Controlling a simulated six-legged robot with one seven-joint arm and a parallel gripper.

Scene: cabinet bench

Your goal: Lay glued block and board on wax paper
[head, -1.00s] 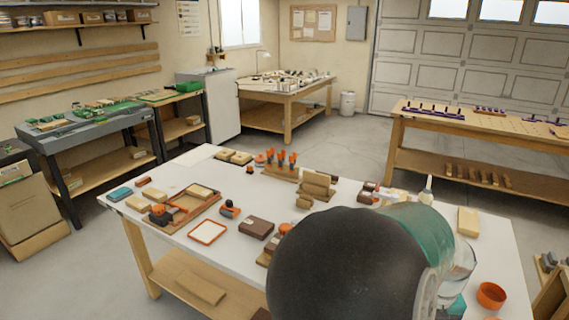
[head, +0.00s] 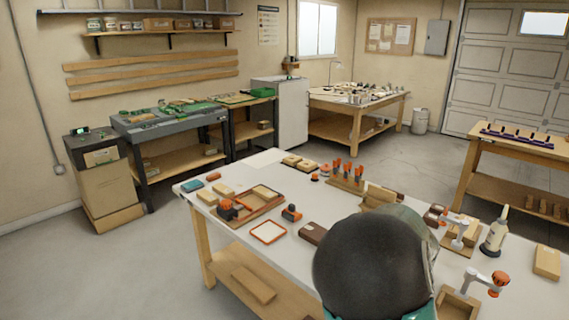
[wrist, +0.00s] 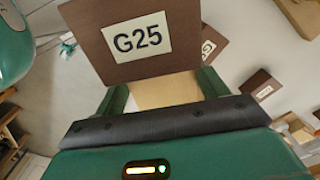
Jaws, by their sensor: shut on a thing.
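In the wrist view my gripper (wrist: 163,92) is shut on a pale wood block (wrist: 168,92), one finger on each side of it. A dark brown board (wrist: 100,25) with a white G25 label sits against the block's far side, and the two are held together. In the head view my dark round arm joint hides the gripper and the held pieces. A pale sheet (head: 262,158), perhaps the wax paper, lies flat at the far left corner of the white table (head: 350,235); I cannot tell for certain.
An orange-rimmed square (head: 268,232), a brown tray (head: 258,206) with wood pieces, and an orange-pegged rack (head: 347,182) stand on the table. A glue bottle (head: 495,232) and clamps (head: 490,282) are at the right. Other brown boards (wrist: 258,86) show below in the wrist view.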

